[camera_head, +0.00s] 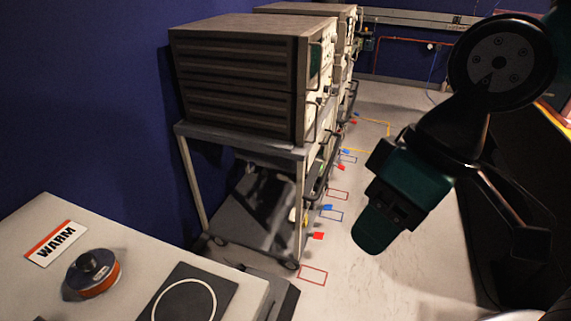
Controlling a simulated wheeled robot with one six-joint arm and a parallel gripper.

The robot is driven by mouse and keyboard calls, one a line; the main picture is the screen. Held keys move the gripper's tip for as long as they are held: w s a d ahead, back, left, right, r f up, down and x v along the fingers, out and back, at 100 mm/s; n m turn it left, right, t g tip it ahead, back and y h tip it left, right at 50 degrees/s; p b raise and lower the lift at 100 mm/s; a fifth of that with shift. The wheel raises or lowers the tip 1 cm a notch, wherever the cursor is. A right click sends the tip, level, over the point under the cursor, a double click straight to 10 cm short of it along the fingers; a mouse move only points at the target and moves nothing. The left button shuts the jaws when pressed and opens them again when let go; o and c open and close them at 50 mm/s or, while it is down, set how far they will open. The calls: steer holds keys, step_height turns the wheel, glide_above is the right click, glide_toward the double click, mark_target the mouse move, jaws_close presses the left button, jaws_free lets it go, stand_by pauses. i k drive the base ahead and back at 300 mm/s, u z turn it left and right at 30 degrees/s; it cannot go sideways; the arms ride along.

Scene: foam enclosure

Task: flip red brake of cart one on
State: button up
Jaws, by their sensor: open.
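The nearest cart (186,170) is a grey metal frame on casters with a large dark vented unit on top. A small red brake tab (318,236) sticks out low on its right side, near the front caster. A blue tab (327,208) sits just beyond it. The tabs are too small to tell whether they are up or down. No cart number is readable. My gripper (452,236) hangs at the right, above the aisle floor. It is open and holds nothing visible. In the picture it is right of the red tab and apart from it; its depth is unclear.
Another cart (343,20) stands behind, with red (340,168) and blue (346,151) tabs. Red (313,275) and blue outlines mark the floor. A bench (130,225) with a WARM label and an orange-black knob fills the lower left. The aisle floor (350,285) is clear.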

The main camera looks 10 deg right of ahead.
mark_target(319, 236)
steer(key=z, duration=0.55)
steer(key=k, duration=0.65)
steer(key=z, duration=0.8)
steer(key=i, duration=1.35)
steer(key=u, duration=0.95)
steer(key=i, duration=0.55)
steer(key=u, duration=0.6)
